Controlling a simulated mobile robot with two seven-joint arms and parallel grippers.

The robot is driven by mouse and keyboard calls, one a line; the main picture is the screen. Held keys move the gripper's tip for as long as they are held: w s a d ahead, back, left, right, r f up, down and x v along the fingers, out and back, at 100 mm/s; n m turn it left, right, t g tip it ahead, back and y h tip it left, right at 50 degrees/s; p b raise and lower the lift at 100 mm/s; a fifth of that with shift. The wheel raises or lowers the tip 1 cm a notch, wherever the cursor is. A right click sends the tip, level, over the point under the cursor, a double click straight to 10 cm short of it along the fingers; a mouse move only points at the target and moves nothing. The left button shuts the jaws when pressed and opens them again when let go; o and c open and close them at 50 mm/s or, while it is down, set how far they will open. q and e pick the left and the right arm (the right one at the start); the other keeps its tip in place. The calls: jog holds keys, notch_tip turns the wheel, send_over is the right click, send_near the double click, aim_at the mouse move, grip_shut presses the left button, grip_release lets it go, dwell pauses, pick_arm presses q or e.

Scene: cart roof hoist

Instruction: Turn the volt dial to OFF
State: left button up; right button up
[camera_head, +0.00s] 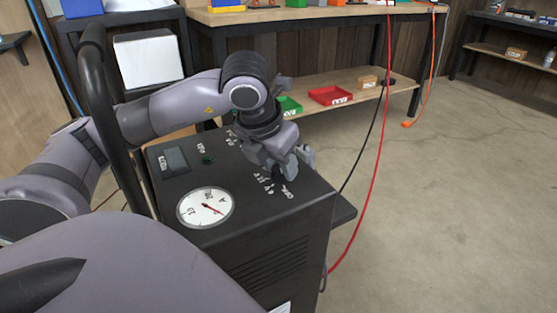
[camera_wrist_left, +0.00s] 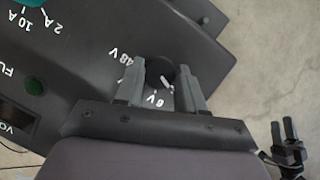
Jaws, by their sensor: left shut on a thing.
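The volt dial (camera_wrist_left: 163,74) is a round black knob with a white pointer mark, on the black top of the charger cart (camera_head: 250,240). My left gripper (camera_wrist_left: 165,88) is shut on it from above, one finger on each side. In the head view the left gripper (camera_head: 287,167) covers the dial at the cart's far right part. Labels "48 V" and "6 V" show beside the dial in the wrist view; the pointer mark lies near the "6 V" side. Other labels are hidden by the fingers, and no OFF label is readable there. My right gripper is not seen.
A round white gauge (camera_head: 205,208) with a red needle, a small display (camera_head: 174,161) and a green button (camera_head: 207,158) share the cart top. A teal knob (camera_wrist_left: 30,3) stands by "10 A" and "2 A". A workbench (camera_head: 330,14) is behind; floor at right is clear except cables.

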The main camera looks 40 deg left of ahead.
pick_arm(q)
jog(key=shift+n+y, duration=0.3)
jog(key=shift+n, duration=0.4)
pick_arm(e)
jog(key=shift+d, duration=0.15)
pick_arm(q)
jog(key=o, duration=1)
jog(key=shift+s+r+p, duration=0.1)
jog(key=shift+r+p, duration=0.2)
jog(key=shift+r, duration=0.15)
jog(key=p+v, duration=0.1)
jog(key=v, duration=0.4)
jog(key=shift+r+p, duration=0.1)
jog(key=shift+p, duration=0.3)
jog(key=shift+s+d+r, duration=0.15)
jog(key=shift+s+r, duration=0.1)
jog(key=shift+r, duration=0.2)
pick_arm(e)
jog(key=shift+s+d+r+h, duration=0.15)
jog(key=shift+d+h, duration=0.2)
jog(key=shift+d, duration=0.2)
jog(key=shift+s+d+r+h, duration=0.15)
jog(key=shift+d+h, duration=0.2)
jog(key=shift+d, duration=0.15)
